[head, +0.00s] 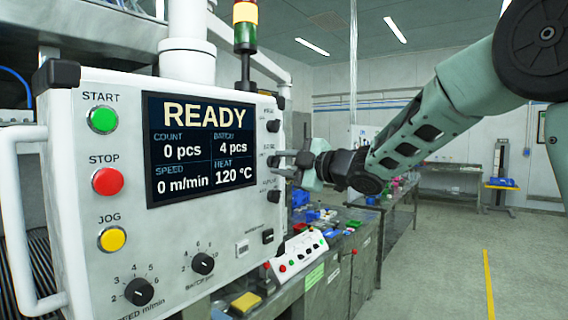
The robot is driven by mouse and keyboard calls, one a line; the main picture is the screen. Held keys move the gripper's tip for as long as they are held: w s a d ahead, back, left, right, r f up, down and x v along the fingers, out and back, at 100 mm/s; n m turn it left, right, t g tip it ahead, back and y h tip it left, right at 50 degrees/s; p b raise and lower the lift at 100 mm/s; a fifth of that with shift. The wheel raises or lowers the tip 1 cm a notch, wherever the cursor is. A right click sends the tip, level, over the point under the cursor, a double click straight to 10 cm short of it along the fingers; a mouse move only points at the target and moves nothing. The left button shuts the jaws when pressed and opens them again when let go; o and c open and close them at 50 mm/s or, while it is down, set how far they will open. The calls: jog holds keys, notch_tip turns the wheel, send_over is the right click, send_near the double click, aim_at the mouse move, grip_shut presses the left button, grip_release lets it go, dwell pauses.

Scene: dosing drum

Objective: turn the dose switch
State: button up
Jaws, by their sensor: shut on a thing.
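The white control panel (120,245) fills the left of the head view. A column of small dark knobs runs down its right side. The middle one, which I take as the dose switch (273,161), has a label too small to read surely. My gripper (281,162) reaches in from the right, level with this knob, and its fingers are shut on it. The fingers partly cover the knob, so its pointer direction cannot be seen. The panel screen (200,150) shows READY, count 0 pcs, batch 4 pcs, speed 0 m/min and heat 120 °C.
Close above and below the held knob are an upper knob (273,126) and a lower knob (273,195). Start, stop and jog buttons and two dials sit further left and below. A workbench (330,285) with a button box stands behind. The floor at right is clear.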

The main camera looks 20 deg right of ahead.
jog(key=shift+f+m, duration=0.1)
jog(key=shift+m, duration=0.5)
jog(key=o, duration=1)
jog(key=shift+c, duration=0.2)
jog(key=b+v, duration=0.5)
jog(key=v, duration=1.2)
jog(key=shift+s+d+b, duration=0.15)
jog(key=shift+b, duration=0.25)
